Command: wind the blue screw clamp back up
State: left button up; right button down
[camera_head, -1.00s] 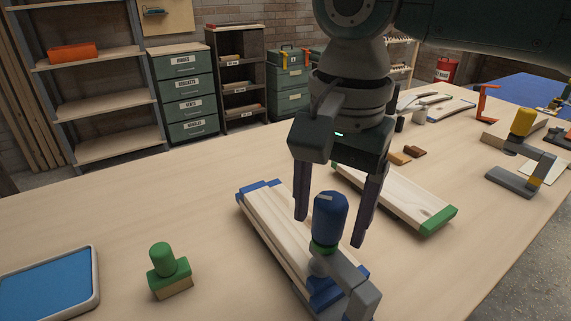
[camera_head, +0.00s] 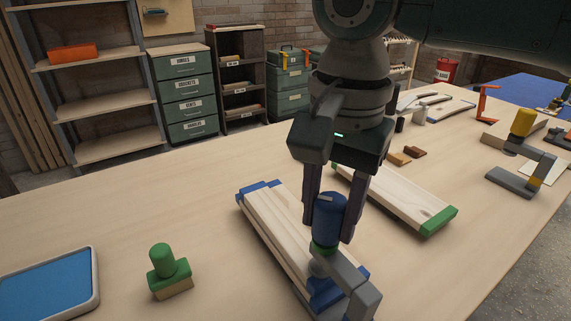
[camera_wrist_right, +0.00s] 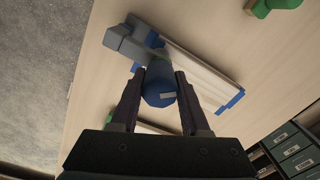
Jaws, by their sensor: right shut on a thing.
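The blue screw clamp has a blue handle (camera_head: 329,218) with a green collar below it and a grey frame (camera_head: 352,284) at the near end of a pale wooden board stack with blue ends (camera_head: 272,225). My right gripper (camera_head: 330,230) points down and is shut on the blue handle, one finger on each side. In the right wrist view the handle's round top (camera_wrist_right: 159,88), with a light mark, sits between the fingertips. The lower part of the screw is partly hidden by the frame. My left gripper is not in view.
A green-ended board (camera_head: 400,195) lies just right of my gripper. A green-handled block (camera_head: 168,268) and a blue tray (camera_head: 45,285) are at left. A yellow-handled clamp (camera_head: 522,150) stands at right. Bare tabletop lies between the green-handled block and the boards.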

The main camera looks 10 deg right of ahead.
jog(key=shift+s+r+n+p, duration=0.15)
jog(key=shift+n+p, duration=0.7)
jog(key=shift+p, duration=1.05)
jog(key=shift+w+r+n+p, duration=0.15)
jog(key=shift+n+p, duration=0.7)
jog(key=shift+p, duration=1.05)
jog(key=shift+s+f+n+p, duration=0.15)
jog(key=shift+n+p, duration=0.25)
jog(key=shift+n, duration=0.6)
jog(key=n+p, duration=0.1)
jog(key=n, duration=0.2)
jog(key=shift+n, duration=0.3)
jog(key=n, duration=0.5)
jog(key=shift+f+p, duration=0.1)
jog(key=shift+p, duration=0.25)
jog(key=n, duration=0.6)
jog(key=shift+n, duration=0.4)
jog(key=n, duration=1.1)
jog(key=shift+w+n, duration=0.2)
jog(key=shift+n, duration=0.1)
